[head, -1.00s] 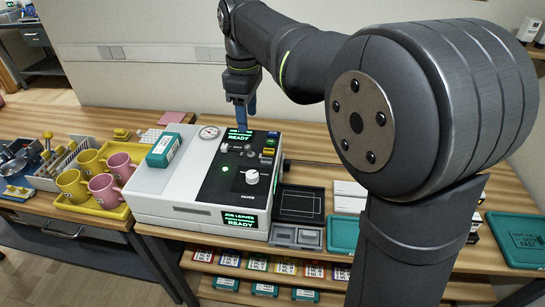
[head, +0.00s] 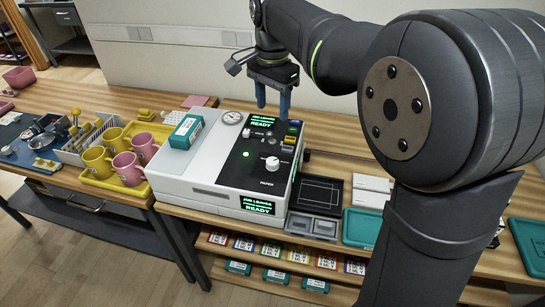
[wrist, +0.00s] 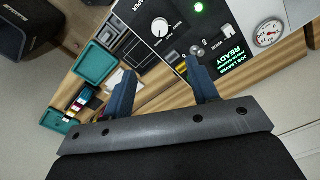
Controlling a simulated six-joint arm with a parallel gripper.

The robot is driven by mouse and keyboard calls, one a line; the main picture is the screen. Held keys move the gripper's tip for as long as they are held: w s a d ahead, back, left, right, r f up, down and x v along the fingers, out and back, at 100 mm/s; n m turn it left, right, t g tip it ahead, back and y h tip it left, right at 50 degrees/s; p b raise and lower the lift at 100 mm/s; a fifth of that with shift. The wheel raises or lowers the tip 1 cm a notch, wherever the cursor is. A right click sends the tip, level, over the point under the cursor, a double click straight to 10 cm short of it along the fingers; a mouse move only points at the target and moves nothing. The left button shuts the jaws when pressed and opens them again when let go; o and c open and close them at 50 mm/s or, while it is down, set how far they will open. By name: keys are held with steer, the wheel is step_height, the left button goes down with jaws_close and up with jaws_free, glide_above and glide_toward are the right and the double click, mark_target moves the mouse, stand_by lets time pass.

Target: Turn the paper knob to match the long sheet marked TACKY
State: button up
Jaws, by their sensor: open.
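The paper knob (head: 272,163) is a white round knob with a pointer, on the black panel of the grey-and-white press (head: 165,190), above the word PAPER. It also shows in the wrist view (wrist: 160,27). My gripper (head: 272,108) is open and empty, with two blue fingers pointing down above the far part of the panel. It is apart from the knob, which lies nearer the head camera. In the wrist view the fingertips (wrist: 159,70) stand apart with the panel beyond them. I cannot make out any sheet marked TACKY.
Small knobs and coloured buttons (head: 289,140) lie under the fingers, by a lit READY screen (head: 264,119). A teal box (head: 186,131) sits on the press. Mugs stand on a yellow tray (head: 115,183) at left. Black trays (head: 318,192) and white blocks (head: 370,192) lie at right.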

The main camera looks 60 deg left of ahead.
steer(key=m, duration=0.3)
glide_toward(272, 161)
step_height(272, 161, down, 9)
steer(key=shift+w+r, duration=0.1)
stand_by(0.4)
steer(key=c, duration=1)
